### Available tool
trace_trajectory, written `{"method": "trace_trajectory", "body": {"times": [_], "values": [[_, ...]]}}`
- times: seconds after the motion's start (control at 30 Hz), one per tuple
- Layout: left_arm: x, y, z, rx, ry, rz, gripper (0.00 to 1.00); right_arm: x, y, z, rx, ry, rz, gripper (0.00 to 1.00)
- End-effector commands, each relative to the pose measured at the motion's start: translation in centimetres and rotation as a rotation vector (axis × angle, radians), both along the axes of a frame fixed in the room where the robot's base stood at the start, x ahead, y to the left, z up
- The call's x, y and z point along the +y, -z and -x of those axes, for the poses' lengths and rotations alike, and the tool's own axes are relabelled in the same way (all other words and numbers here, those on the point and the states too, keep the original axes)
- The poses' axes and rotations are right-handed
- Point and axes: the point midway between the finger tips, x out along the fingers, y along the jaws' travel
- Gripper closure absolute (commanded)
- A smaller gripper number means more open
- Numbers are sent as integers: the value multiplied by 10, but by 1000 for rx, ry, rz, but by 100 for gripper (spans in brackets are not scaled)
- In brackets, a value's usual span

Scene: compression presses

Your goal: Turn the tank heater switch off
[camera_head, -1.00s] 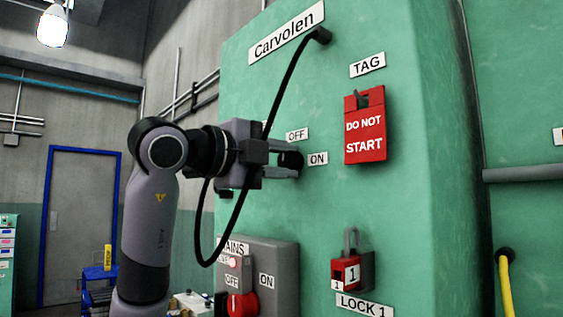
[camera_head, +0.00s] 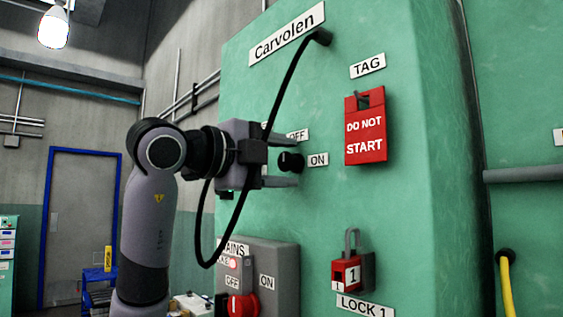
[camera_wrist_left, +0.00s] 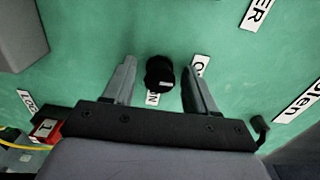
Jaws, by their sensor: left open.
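A black rotary knob (camera_head: 290,162) stands out from the green press cabinet, between an OFF label (camera_head: 299,135) and an ON label (camera_head: 318,160). The knob's name label is mostly hidden behind my gripper. My left gripper (camera_head: 284,160) is open, with one finger above the knob and one below it, apart from it. In the left wrist view the knob (camera_wrist_left: 159,73) sits between the spread fingers, with a small white mark on its lower side. Which label it points to I cannot tell surely. My right gripper is not in view.
A black cable (camera_head: 243,205) loops in front of the panel near my gripper. Below is a grey MAINS box (camera_head: 284,300) with a red knob (camera_head: 243,304). To the right are a red DO NOT START tag (camera_head: 365,130) and a red padlock (camera_head: 346,274).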

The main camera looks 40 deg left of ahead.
Motion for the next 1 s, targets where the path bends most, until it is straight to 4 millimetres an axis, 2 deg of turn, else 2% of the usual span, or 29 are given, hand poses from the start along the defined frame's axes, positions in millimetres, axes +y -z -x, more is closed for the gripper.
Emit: {"method": "trace_trajectory", "body": {"times": [0.3,0.43,0.6,1.0], "values": [[5,0,49,-7,-3,0,43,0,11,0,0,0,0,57],[6,0,63,-5,-1,0,43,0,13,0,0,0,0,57],[6,0,69,-1,-1,1,43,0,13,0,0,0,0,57],[6,0,69,-1,-1,1,43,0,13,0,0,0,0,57]]}}
